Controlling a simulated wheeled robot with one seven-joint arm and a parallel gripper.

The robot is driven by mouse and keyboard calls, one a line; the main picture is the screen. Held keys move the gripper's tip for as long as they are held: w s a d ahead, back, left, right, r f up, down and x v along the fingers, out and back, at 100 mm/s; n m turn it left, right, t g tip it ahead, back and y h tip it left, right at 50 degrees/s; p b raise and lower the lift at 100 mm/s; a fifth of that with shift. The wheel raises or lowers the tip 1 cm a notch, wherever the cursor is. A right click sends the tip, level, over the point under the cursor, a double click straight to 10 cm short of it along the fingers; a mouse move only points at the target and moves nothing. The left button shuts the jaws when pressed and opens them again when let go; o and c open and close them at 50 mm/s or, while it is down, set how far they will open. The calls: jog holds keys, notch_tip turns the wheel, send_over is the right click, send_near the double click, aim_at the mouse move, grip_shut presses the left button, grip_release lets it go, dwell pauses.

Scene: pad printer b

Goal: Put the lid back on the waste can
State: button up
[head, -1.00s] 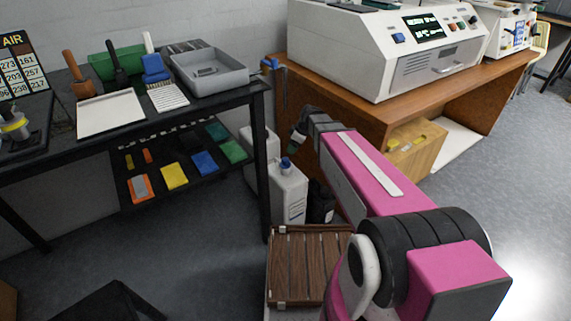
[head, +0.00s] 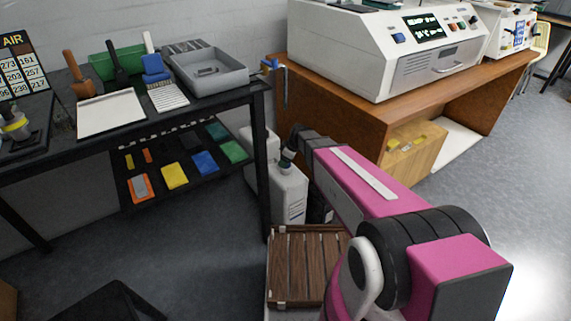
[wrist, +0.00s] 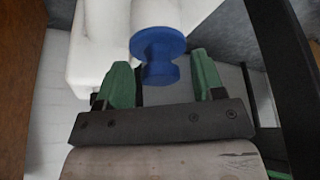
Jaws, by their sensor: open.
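A white plastic can (head: 289,198) stands on the floor by the right end of the black bench. In the wrist view, a blue knobbed cap or lid (wrist: 158,48) is at the white can (wrist: 100,45); I cannot tell whether it is seated. My gripper (wrist: 158,76) is open, with its green fingers on either side of the lower part of the blue piece and a gap showing on the right. In the head view my gripper (head: 288,160) is small, over the can's top, and hides the blue piece. No other lid is clearly visible.
Another white can (head: 256,150) stands behind, close to the bench leg (head: 262,165). A dark container (head: 318,212) is partly hidden by my arm. A slatted wooden box (head: 300,262) is in front. The wooden desk (head: 340,115) closes off the right.

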jog(key=c, duration=1)
jog(key=shift+c, duration=0.2)
jog(key=shift+r, duration=0.35)
notch_tip(320, 180, up, 3)
jog(key=shift+f, duration=0.1)
jog(key=s+d, duration=0.3)
jog(key=d, duration=0.5)
jog(key=s+d, duration=0.3)
jog(key=d, duration=0.6)
